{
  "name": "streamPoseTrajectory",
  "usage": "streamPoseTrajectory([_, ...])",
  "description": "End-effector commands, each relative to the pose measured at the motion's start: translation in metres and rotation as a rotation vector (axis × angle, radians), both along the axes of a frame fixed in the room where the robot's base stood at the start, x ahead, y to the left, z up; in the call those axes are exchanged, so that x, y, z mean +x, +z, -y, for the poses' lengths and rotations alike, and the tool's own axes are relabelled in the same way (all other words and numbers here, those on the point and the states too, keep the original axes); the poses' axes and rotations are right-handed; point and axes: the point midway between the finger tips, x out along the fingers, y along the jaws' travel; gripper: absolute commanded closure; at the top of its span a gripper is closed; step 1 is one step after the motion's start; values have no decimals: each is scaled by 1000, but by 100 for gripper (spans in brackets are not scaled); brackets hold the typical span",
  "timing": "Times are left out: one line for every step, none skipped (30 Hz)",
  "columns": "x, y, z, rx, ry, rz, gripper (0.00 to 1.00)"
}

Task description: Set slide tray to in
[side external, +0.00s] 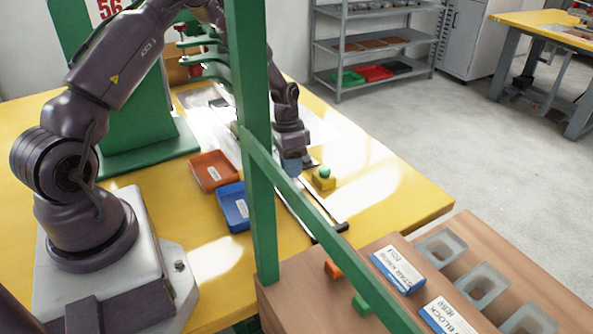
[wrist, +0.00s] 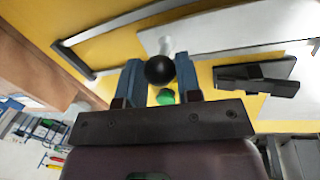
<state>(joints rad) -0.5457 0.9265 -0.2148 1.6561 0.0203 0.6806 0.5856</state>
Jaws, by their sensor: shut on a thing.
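The slide tray (wrist: 225,30) shows in the wrist view as a pale grey plate lying between long metal rails (wrist: 140,20). A black ball knob (wrist: 159,70) on a short pale stem stands at its edge. My gripper (wrist: 158,78) has its blue fingers on both sides of the knob and is shut on it. In the side view my gripper (side external: 291,167) points down over the rails, left of the yellow button box (side external: 323,182). The knob is hidden there, and the green post covers part of the tray.
The green button (side external: 325,172) sits close to my gripper's right. A red-orange bin (side external: 213,172) and a blue bin (side external: 233,207) stand left of the rails. A green frame post (side external: 251,130) and slanted bar (side external: 320,222) cross in front. The rails end near the wooden bench (side external: 300,290).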

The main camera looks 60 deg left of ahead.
Motion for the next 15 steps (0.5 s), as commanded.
streamPoseTrajectory([1, 1, 0, 2, 0, 2, 100])
streamPoseTrajectory([1, 1, 0, 2, 0, 2, 100])
streamPoseTrajectory([1, 1, 0, 2, 0, 2, 100])
streamPoseTrajectory([1, 1, 0, 2, 0, 2, 100])
streamPoseTrajectory([1, 1, 0, 2, 0, 2, 100])
streamPoseTrajectory([1, 1, 0, 1, 0, 2, 59])
streamPoseTrajectory([1, 1, 0, 1, 0, 2, 52])
streamPoseTrajectory([1, 1, 0, 1, 0, 2, 45])
streamPoseTrajectory([1, 1, 0, 1, 0, 2, 43])
streamPoseTrajectory([0, 0, 0, 1, 0, 1, 43])
streamPoseTrajectory([0, 0, 0, 1, 0, 1, 43])
streamPoseTrajectory([0, 0, 1, 1, 0, 1, 43])
streamPoseTrajectory([0, 0, 1, 1, 0, 1, 43])
streamPoseTrajectory([0, 0, 1, 0, 0, 1, 43])
streamPoseTrajectory([0, 0, 1, 0, 0, 1, 43])
